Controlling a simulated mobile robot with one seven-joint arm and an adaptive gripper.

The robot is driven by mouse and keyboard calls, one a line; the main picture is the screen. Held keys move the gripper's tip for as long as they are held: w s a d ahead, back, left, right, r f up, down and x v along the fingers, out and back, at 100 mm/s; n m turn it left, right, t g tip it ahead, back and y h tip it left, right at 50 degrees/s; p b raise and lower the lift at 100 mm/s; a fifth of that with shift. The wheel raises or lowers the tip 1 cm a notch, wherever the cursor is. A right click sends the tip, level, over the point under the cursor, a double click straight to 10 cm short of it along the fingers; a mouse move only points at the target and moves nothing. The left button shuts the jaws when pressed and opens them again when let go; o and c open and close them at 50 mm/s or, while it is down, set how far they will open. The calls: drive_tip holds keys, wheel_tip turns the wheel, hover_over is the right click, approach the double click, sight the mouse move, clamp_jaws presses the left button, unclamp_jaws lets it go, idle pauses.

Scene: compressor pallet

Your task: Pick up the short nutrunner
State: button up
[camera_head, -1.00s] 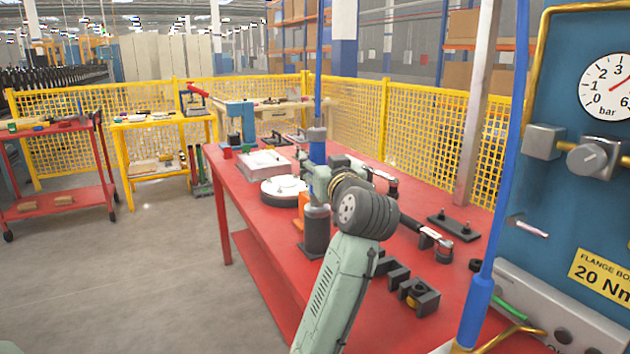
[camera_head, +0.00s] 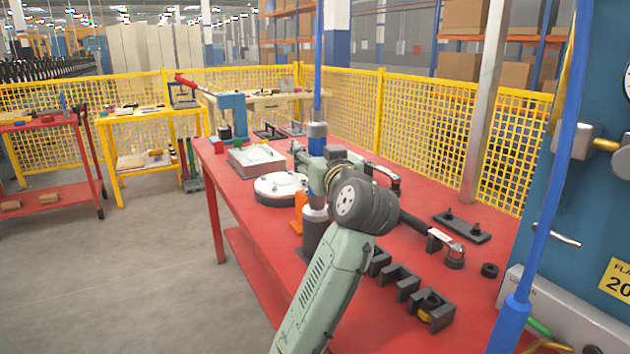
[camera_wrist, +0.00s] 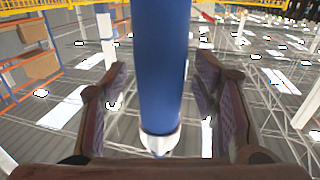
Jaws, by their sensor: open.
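An upright blue cylinder (camera_head: 317,172) with a grey collar on top hangs in line with a blue hose over the red table; I take it to be the short nutrunner, but cannot be sure. Its dark lower part (camera_head: 315,236) shows below my gripper. In the wrist view the blue body (camera_wrist: 158,70) with its silver end stands between the two fingers of my gripper (camera_wrist: 158,95), with a visible gap on each side. The fingers are open around it. In the head view my gripper (camera_head: 322,178) is at the cylinder, partly hidden by my wrist.
Black-handled tools with metal heads, one of them a right-angle tool (camera_head: 444,243), lie on the red table (camera_head: 262,228). Dark holder blocks (camera_head: 432,309) stand at its front. A white round part (camera_head: 281,187) lies left of my gripper. A second blue hose (camera_head: 548,220) hangs at the right.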

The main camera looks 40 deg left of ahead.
drive_tip(key=shift+d+r, duration=0.1)
drive_tip(key=shift+c, duration=0.3)
clamp_jaws()
idle(0.6)
drive_tip(key=shift+r, duration=0.1)
